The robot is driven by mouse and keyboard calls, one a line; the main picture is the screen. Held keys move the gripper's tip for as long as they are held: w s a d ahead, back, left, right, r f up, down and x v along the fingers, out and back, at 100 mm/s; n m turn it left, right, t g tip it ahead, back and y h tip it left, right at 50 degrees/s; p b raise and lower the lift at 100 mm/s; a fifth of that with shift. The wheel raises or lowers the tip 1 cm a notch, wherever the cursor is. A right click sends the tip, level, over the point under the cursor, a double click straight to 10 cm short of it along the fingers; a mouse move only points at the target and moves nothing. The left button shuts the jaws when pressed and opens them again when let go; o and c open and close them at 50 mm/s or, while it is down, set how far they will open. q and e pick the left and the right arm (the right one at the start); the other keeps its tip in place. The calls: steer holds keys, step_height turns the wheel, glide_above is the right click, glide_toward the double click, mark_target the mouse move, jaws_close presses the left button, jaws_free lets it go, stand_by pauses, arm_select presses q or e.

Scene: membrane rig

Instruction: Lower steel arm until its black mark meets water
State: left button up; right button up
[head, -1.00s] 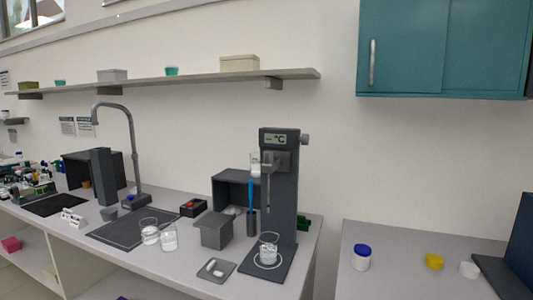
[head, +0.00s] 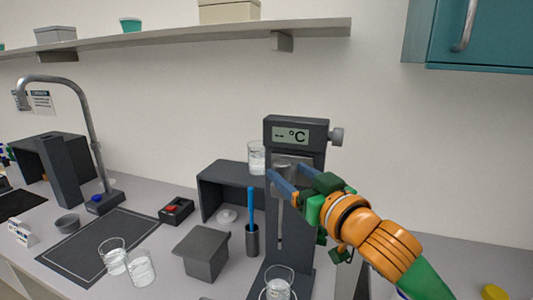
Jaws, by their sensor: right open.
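The steel arm (head: 280,222) is a thin grey rod hanging upright on the front of the dark rig (head: 297,133), whose display reads "-- °C". A grey block (head: 285,161) is at the rod's upper end. Below stands a clear beaker (head: 279,284) with water, cut by the bottom edge of the view. My left gripper is not in view.
A second beaker (head: 257,157) shows high beside the rig, and a grey knob (head: 336,136) is on its right. A blue-handled tool (head: 251,205) stands in a dark holder on the left. A grey box (head: 204,252) and two beakers (head: 141,268) stand farther left.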

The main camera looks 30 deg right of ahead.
mark_target(277, 161)
steer(key=w+p, duration=0.1)
steer(key=w, duration=0.1)
steer(key=w+p, duration=0.1)
steer(key=w+r+p, duration=0.1)
steer(key=w, duration=0.1)
steer(key=shift+w+a+p, duration=0.1)
steer(key=shift+w+p, duration=0.25)
steer(key=shift+w+f, duration=0.35)
steer(key=shift+w, duration=0.05)
steer(key=shift+s, duration=0.1)
jaws_close()
stand_by(0.6)
